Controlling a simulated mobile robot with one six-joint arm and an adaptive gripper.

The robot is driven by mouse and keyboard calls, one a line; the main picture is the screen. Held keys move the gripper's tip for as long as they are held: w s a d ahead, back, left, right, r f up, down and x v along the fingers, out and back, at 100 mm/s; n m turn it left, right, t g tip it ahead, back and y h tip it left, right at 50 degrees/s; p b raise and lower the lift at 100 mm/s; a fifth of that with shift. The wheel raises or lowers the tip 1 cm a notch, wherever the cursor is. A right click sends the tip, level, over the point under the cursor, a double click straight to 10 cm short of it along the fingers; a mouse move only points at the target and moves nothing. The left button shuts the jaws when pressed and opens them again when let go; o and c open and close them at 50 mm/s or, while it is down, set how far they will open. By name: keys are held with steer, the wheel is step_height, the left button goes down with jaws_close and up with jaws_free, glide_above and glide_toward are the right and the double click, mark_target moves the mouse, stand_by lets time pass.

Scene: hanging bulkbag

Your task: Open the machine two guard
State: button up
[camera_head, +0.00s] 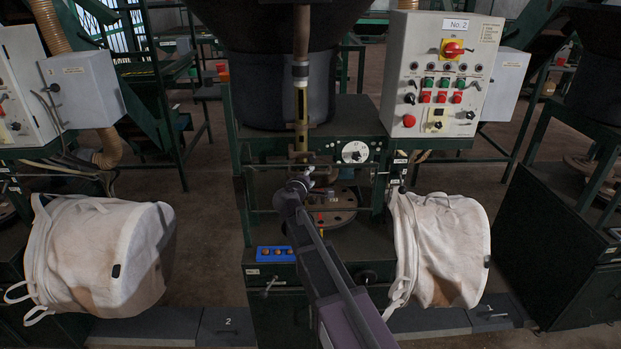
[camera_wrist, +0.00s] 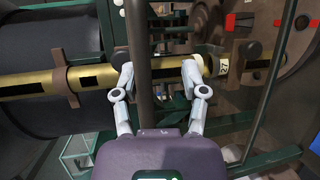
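Machine two is the green-framed machine at the centre of the head view, below the control panel (camera_head: 442,75) marked No. 2. What looks like its guard, a frame of thin dark bars (camera_head: 268,211), crosses its front; its closed or open state is hard to tell. My gripper (camera_head: 303,184) is at the front of this frame. In the wrist view my gripper (camera_wrist: 158,72) has its two fingers apart. A dark bar (camera_wrist: 139,45) runs between them, closer to the left finger. I see no clear grip on it.
A brass tube (camera_wrist: 85,80) with dark windows lies behind the fingers. White bulk bags hang left (camera_head: 95,255) and right (camera_head: 440,250) of the machine. A blue button box (camera_head: 275,254) sits low on its front. Another panel (camera_head: 80,88) stands at the left.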

steer(key=s+a+f, duration=0.1)
steer(key=s+a, duration=0.1)
steer(key=s, duration=0.4)
steer(key=s+a+b, duration=0.1)
steer(key=s+a, duration=0.2)
steer(key=s, duration=0.4)
steer(key=shift+s+a+f, duration=0.15)
steer(key=shift+a+f, duration=0.15)
steer(key=shift+f, duration=0.05)
stand_by(0.5)
